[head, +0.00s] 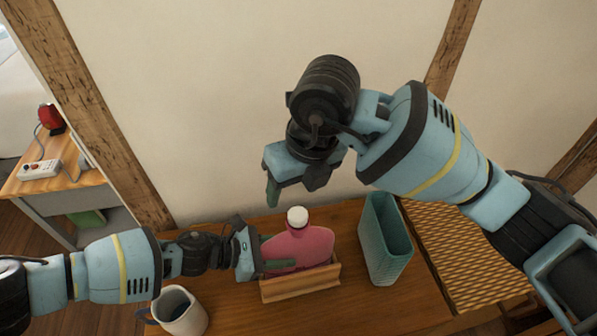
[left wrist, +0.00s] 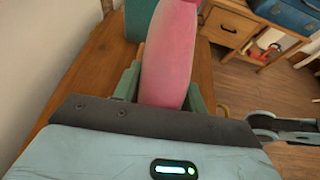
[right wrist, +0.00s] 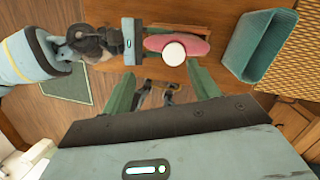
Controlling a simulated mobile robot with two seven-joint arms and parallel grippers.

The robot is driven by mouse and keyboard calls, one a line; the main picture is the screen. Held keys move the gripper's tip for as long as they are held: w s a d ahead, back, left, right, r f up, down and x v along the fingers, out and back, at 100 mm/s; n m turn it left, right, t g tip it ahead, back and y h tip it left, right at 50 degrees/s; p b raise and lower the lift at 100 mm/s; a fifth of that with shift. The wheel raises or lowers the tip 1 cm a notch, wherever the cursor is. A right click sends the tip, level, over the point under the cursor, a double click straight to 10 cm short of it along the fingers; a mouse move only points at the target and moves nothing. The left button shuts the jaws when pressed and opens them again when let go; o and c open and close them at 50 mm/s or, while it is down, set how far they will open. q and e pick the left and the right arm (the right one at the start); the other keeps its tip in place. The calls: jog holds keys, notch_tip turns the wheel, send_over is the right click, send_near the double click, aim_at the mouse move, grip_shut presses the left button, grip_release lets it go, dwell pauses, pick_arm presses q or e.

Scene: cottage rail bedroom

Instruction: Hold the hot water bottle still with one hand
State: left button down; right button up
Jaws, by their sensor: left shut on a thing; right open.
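The pink hot water bottle (head: 305,245) stands upright in a low wooden holder (head: 301,286) on the wooden table. Its white cap (head: 297,217) is on top; the cap also shows in the right wrist view (right wrist: 174,54). My left gripper (head: 270,266) is shut on the bottle's body from the left side. In the left wrist view the pink bottle (left wrist: 170,55) is between the two green fingers. My right gripper (head: 293,190) is above the bottle, pointing down, open and empty. In the right wrist view its fingers (right wrist: 162,92) are apart, and the cap lies beyond the gap between them.
A green bin (head: 385,240) stands on the table to the right of the bottle. A mug (head: 179,312) stands at the front left, close to my left arm. A side table with a power strip (head: 40,169) and a red object (head: 51,118) is at far left.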

aim_at(298, 214)
jog(key=r+n, duration=0.1)
jog(key=n, duration=0.9)
jog(key=r+n+h, duration=0.1)
jog(key=n, duration=0.9)
jog(key=r+n+h, duration=0.1)
jog(key=n, duration=0.9)
jog(key=shift+s+d+r+n+t, duration=0.3)
jog(key=shift+s+r+n, duration=0.1)
jog(key=f, duration=0.4)
jog(key=w+f, duration=0.1)
jog(key=f, duration=0.7)
jog(key=shift+w, duration=0.4)
jog(key=shift+r, duration=0.1)
jog(key=c, duration=1.2)
